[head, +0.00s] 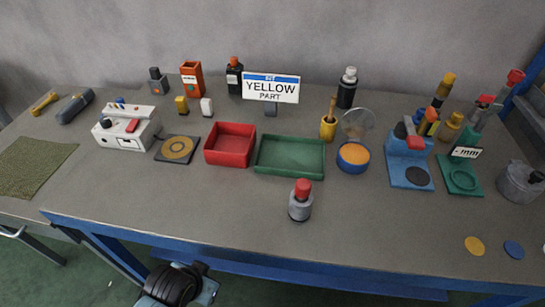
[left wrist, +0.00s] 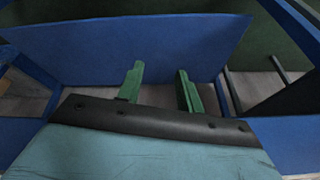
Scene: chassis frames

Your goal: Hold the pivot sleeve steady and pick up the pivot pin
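A grey cylinder (head: 300,210) with a red top piece (head: 303,188) stands upright near the front middle of the bench in the head view. It may be the pivot sleeve with the pivot pin in it, but I cannot tell for sure. My left gripper (left wrist: 160,72) shows in the left wrist view with its two green fingers apart and nothing between them. It faces a blue panel, away from the cylinder.
Behind the cylinder are a red tray (head: 230,162) and a green tray (head: 290,173). A blue dish (head: 353,165) and a blue stand (head: 409,180) are to the right. Yellow (head: 474,246) and blue (head: 514,250) discs lie at the front right. The bench front beside the cylinder is clear.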

